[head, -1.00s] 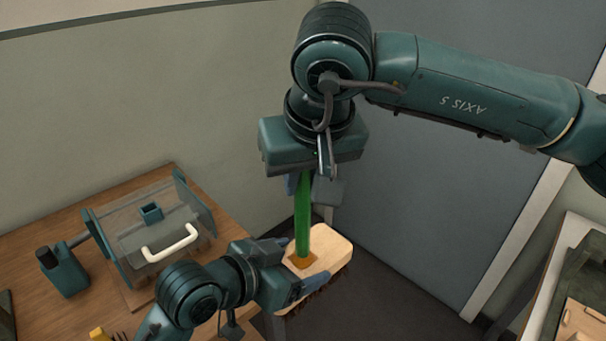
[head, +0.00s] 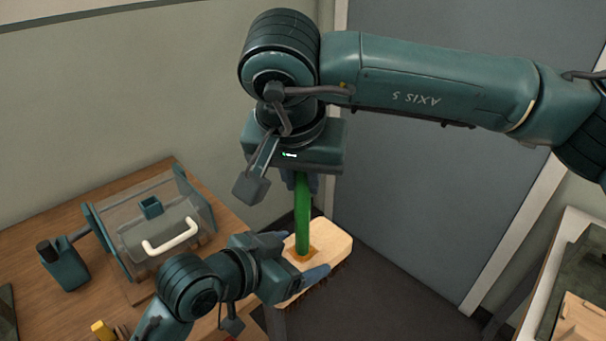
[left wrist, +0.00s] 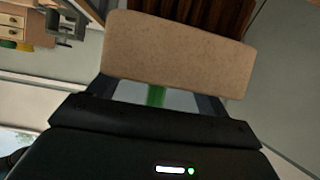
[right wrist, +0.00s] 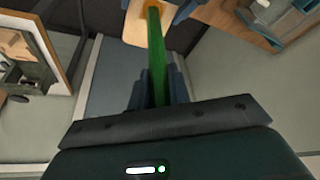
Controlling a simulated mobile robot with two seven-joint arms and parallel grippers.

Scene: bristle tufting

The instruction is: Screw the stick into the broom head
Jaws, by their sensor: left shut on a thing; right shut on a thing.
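The broom head (head: 332,245) is a pale wooden block with dark bristles below and an orange-brown socket (head: 301,255) on top. My left gripper (head: 303,278) is shut on the broom head and holds it in the air; the block also fills the upper part of the left wrist view (left wrist: 180,52). The green stick (head: 302,215) stands upright with its lower end at the socket; how deep it sits is hidden. My right gripper (head: 300,182) is shut on the stick's upper part, above the broom head. In the right wrist view the stick (right wrist: 155,50) runs to the orange socket.
A wooden table (head: 40,240) at the left carries a clear-walled fixture with a white handle (head: 171,240) and a teal holder (head: 63,265). Another bench (head: 545,290) stands at the right edge. A grey door panel (head: 420,190) is behind.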

